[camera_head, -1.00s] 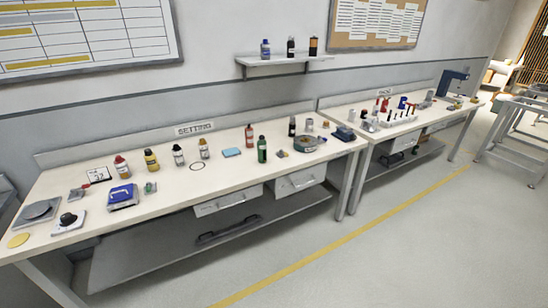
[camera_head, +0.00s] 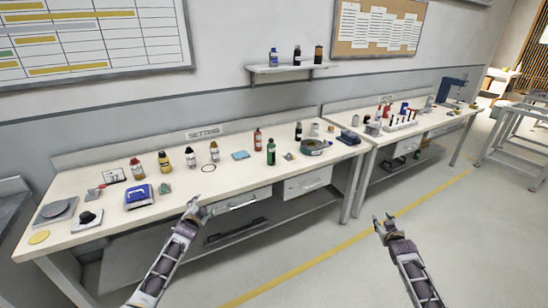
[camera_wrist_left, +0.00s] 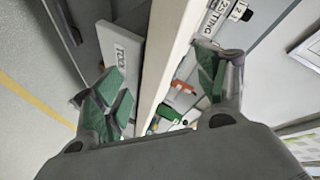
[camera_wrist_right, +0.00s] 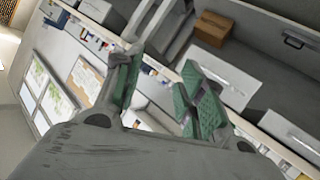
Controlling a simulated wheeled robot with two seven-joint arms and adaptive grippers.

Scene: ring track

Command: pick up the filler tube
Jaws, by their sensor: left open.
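I cannot tell for sure which item is the filler tube; the small upright items on the SETTING bench (camera_head: 110,222) are too small to read. Candidates there are a red bottle (camera_head: 257,138), a green bottle (camera_head: 271,152) and a black bottle (camera_head: 298,131). My left gripper (camera_head: 196,207) is open and empty at the bench's front edge, below the bottles; its fingers also show in the left wrist view (camera_wrist_left: 160,95). My right gripper (camera_head: 383,219) is open and empty over the floor, right of the bench; the right wrist view (camera_wrist_right: 165,92) shows its parted fingers.
Several dropper-like bottles (camera_head: 190,157), a blue device (camera_head: 138,196), a blue pad (camera_head: 240,155) and a round green-grey container (camera_head: 316,146) stand on the bench. A second bench (camera_head: 430,122) stands to the right. A wall shelf (camera_head: 290,68) holds 3 bottles. The floor in front is clear.

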